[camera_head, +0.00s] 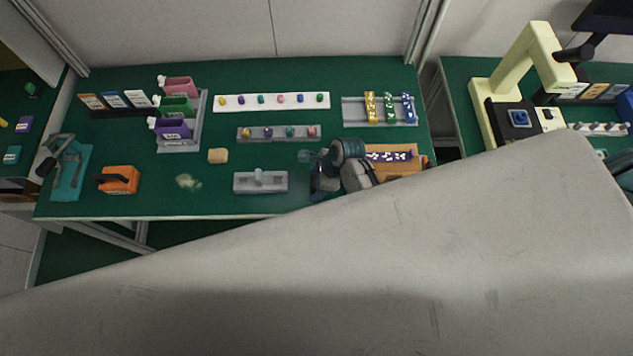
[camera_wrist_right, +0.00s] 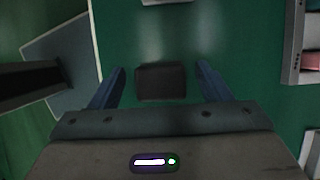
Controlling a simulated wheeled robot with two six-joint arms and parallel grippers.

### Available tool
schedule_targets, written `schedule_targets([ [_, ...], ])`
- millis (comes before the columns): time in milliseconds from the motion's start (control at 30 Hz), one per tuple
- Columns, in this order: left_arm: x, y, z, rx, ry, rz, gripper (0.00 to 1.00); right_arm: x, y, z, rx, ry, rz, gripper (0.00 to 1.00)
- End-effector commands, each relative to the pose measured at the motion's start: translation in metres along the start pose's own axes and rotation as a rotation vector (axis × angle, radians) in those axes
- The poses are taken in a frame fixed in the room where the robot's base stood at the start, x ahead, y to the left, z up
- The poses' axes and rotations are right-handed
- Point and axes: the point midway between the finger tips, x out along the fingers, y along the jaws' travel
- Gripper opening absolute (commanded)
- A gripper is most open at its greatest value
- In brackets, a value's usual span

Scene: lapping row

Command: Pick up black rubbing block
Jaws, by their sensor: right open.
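The black rubbing block (camera_wrist_right: 161,82) lies on the green bench top in the right wrist view, between the two blue fingers of my right gripper (camera_wrist_right: 160,70). The fingers are open, with a green gap on each side of the block, so they do not hold it. In the head view my right gripper (camera_head: 318,178) is low over the front of the bench, right of the grey fixture. I cannot make out the block there; the gripper seems to hide it. My left gripper is not in view.
A grey fixture (camera_head: 247,184) stands left of the gripper. An orange tray (camera_head: 415,165) with a purple dotted strip (camera_head: 388,156) is close on its right. A grey rack (camera_head: 245,134) holds small coloured pieces behind. A tan block (camera_head: 217,156) and orange box (camera_head: 118,185) stand farther left.

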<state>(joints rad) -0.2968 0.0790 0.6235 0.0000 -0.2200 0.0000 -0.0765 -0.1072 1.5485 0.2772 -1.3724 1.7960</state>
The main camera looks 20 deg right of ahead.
Motion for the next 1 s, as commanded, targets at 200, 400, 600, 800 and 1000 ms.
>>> schedule_targets([
  [200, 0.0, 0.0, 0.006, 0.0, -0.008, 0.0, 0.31, 0.0, 0.0, 0.0, 0.0, 0.0, 0.0, 0.57],
  [400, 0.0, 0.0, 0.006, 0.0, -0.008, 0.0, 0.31, 0.0, 0.0, 0.0, 0.0, 0.0, 0.0, 0.2],
  [600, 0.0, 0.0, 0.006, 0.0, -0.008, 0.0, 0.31, -0.001, 0.0, 0.0, -0.001, 0.0, -0.001, 0.2],
  [800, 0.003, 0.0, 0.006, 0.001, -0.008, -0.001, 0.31, -0.004, -0.001, 0.002, -0.001, -0.001, -0.001, 0.2],
  [1000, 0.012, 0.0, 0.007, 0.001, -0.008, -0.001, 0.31, -0.018, -0.001, 0.008, -0.002, -0.002, -0.003, 0.2],
])
